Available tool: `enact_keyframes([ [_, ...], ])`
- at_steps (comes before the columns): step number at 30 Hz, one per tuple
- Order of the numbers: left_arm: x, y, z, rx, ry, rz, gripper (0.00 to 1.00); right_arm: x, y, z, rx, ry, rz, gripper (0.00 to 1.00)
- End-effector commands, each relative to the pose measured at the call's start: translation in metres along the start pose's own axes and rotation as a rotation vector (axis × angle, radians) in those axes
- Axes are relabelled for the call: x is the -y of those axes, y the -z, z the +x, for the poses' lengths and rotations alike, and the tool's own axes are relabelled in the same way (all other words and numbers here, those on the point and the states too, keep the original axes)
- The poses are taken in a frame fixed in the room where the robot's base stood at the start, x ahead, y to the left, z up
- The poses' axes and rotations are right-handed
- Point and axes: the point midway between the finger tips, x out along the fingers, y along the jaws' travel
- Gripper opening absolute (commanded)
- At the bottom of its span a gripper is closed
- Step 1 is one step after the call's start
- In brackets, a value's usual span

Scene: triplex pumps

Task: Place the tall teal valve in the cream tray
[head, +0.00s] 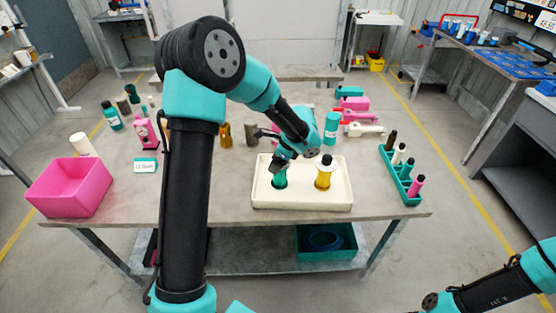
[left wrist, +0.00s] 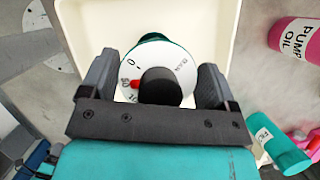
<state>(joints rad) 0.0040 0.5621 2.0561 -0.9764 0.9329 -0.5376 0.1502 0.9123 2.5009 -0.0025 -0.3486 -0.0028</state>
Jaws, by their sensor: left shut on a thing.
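The teal valve (head: 280,178) is in the cream tray (head: 302,204), in its left part; I cannot tell if its base touches the tray floor. My left gripper (head: 283,160) is shut on it from above. In the left wrist view the valve's white dial (left wrist: 184,68), with a black knob and red pointer, sits between my left fingers (left wrist: 156,85), and some teal body shows behind it. The cream tray (left wrist: 205,14) lies below. My right gripper is not in view; only part of my right arm shows at the lower right.
A yellow valve (head: 323,178) with a white disc and black knob stands in the tray's right part. A pink bin (head: 68,190) is at the left. A teal rack (head: 408,187) with several bottles is at the right. A teal bottle (head: 331,128) stands behind the tray.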

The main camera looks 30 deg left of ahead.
Motion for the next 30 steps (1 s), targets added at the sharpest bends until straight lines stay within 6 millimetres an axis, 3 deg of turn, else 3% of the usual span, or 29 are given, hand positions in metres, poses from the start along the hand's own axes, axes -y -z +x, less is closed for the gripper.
enact_keyframes([
  [11, 0.0, 0.001, 0.003, 0.0, 0.0, -0.001, 0.28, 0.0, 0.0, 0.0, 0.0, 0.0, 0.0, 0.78],
  [12, 0.0, 0.001, 0.003, 0.0, 0.0, -0.001, 0.84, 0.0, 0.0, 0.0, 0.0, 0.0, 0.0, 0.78],
  [17, 0.0, 0.001, 0.003, 0.0, 0.0, -0.001, 0.99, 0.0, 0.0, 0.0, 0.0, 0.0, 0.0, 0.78],
  [26, 0.0, 0.001, 0.001, 0.0, 0.001, -0.001, 1.0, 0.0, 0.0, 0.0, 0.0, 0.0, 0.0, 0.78],
  [30, 0.001, 0.0, -0.009, -0.001, 0.004, -0.001, 1.0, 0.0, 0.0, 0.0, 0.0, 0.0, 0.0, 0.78],
])
